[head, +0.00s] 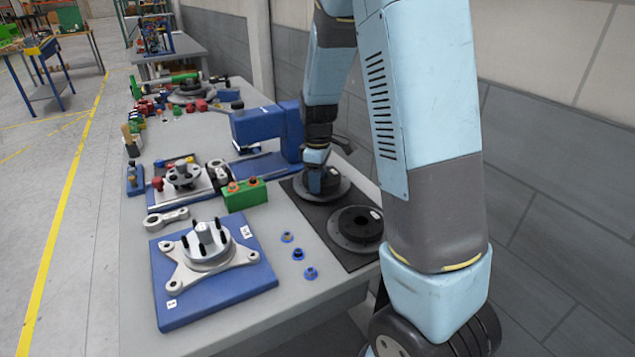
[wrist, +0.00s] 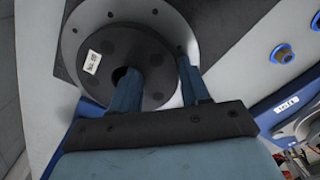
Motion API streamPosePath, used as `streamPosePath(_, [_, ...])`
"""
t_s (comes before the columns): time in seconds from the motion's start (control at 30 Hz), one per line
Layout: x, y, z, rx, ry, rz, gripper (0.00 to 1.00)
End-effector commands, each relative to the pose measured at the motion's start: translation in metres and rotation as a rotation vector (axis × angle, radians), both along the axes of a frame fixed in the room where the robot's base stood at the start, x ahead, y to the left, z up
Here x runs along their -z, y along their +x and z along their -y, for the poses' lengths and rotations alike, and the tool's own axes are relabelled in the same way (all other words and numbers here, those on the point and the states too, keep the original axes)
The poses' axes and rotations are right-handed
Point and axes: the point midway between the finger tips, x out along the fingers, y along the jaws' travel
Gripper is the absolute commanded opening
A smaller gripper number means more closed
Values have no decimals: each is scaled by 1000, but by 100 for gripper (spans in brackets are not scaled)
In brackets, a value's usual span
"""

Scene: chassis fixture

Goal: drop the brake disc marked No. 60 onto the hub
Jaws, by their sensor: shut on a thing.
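My gripper (head: 315,182) points down over the far disc (head: 338,190) at the black mat. In the wrist view, my gripper (wrist: 158,78) has one finger in the central bore and the other outside the raised dark hat, shut on the disc (wrist: 150,40). Its white label is too small to read surely. I cannot tell whether it touches the mat. A second dark disc (head: 357,227) lies at the near end of the mat, with a small white label. The hub (head: 206,240), with a central boss and upright dark studs, stands on a blue plate (head: 225,293).
Several blue rings (head: 298,254) lie between the blue plate and the mat (head: 325,226). A green block (head: 245,194) with orange-topped parts and a metal link (head: 166,218) are behind the hub. A blue press-like machine (head: 268,126) stands beyond the gripper.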

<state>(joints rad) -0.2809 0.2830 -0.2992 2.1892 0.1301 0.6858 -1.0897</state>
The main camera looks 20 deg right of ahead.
Motion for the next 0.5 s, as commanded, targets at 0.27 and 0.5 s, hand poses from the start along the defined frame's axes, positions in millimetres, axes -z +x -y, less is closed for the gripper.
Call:
streamPosePath(0.27, [-6, 1, 0, -1, 1, 3, 0])
streamPosePath(0.5, [-18, 1, 0, 0, 1, 4, 0])
